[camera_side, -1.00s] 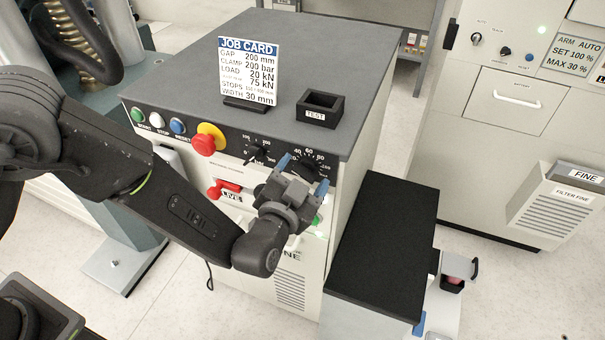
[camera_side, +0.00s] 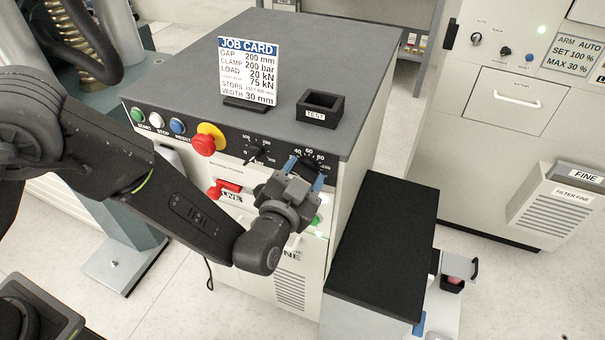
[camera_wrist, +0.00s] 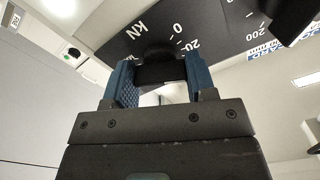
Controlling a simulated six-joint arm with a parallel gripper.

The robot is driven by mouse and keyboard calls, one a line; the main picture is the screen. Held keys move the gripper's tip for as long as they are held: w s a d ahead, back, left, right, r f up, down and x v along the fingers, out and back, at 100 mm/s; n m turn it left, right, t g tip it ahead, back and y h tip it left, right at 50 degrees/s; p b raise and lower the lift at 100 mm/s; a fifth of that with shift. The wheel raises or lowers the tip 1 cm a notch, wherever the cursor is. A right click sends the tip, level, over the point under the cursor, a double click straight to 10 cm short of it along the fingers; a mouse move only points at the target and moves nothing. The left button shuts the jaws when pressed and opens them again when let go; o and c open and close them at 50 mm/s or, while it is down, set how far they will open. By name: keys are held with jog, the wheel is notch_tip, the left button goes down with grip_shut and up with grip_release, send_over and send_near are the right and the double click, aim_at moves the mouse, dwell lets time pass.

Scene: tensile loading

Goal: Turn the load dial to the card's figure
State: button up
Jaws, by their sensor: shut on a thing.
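The white job card (camera_side: 248,72) stands on the cabinet top and reads "LOAD 20 kN"; a small line below seems to read 75 kN. The load dial (camera_side: 310,155) is the right one on the dark front panel, with 40, 60 and 80 above it. My gripper (camera_side: 305,171) is in front of it, its blue fingers on either side of the black knob. In the wrist view my gripper (camera_wrist: 160,80) is shut on the load dial's knob (camera_wrist: 160,52), with kN, 0 and 20 printed close by. I cannot tell where the pointer stands.
The bar dial (camera_side: 258,152) is just left of the load dial. A red emergency button (camera_side: 204,144) and a red-covered LIVE switch (camera_side: 226,188) are farther left. A black-topped bench (camera_side: 385,245) stands close at right. A TEST holder (camera_side: 320,106) sits on the cabinet.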

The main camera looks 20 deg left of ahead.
jog(key=n, duration=0.2)
jog(key=shift+n, duration=0.4)
jog(key=o, duration=0.9)
jog(key=shift+o, duration=0.2)
jog(key=s, duration=1.3)
jog(key=shift+s, duration=0.4)
